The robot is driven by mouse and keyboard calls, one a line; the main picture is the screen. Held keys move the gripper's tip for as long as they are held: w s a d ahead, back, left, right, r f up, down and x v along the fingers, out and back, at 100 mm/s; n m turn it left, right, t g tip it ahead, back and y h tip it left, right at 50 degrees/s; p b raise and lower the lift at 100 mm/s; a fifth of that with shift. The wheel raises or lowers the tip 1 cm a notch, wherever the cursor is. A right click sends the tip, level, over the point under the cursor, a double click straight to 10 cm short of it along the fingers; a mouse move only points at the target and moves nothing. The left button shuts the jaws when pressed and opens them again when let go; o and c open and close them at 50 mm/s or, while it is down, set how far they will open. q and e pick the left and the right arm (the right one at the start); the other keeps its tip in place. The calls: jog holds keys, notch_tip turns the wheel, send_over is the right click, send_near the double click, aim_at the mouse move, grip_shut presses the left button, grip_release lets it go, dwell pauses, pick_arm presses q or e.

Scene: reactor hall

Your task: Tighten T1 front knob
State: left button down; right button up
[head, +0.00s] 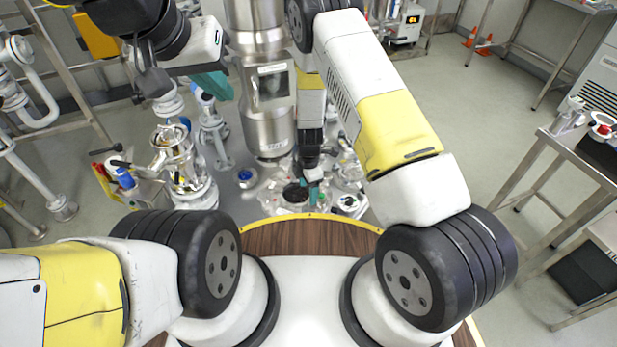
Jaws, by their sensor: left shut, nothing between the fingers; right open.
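My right gripper (312,185) reaches down over a cluster of metal fittings in the middle, its teal fingers apart. A dark round knob (295,193) lies just left of those fingers. Whether they touch it cannot be told, and I read no T1 label on it. A tall steel vessel (268,125) with a small panel stands behind, left of my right forearm. My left gripper (212,86) is shut and empty, raised at the upper left, well away from the dark knob. My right wrist hides part of the fittings.
Pipework with a steel valve body (175,155) and blue caps stands at left. A blue-topped fitting (245,176) sits left of the dark knob. A steel table (575,150) is at right, with orange cones (485,45) farther back. The floor between is clear.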

aim_at(308, 209)
jog(key=shift+s+f, duration=0.25)
jog(key=shift+f, duration=0.85)
notch_tip(308, 209, down, 7)
jog(key=shift+f, duration=0.1)
jog(key=c, duration=1.4)
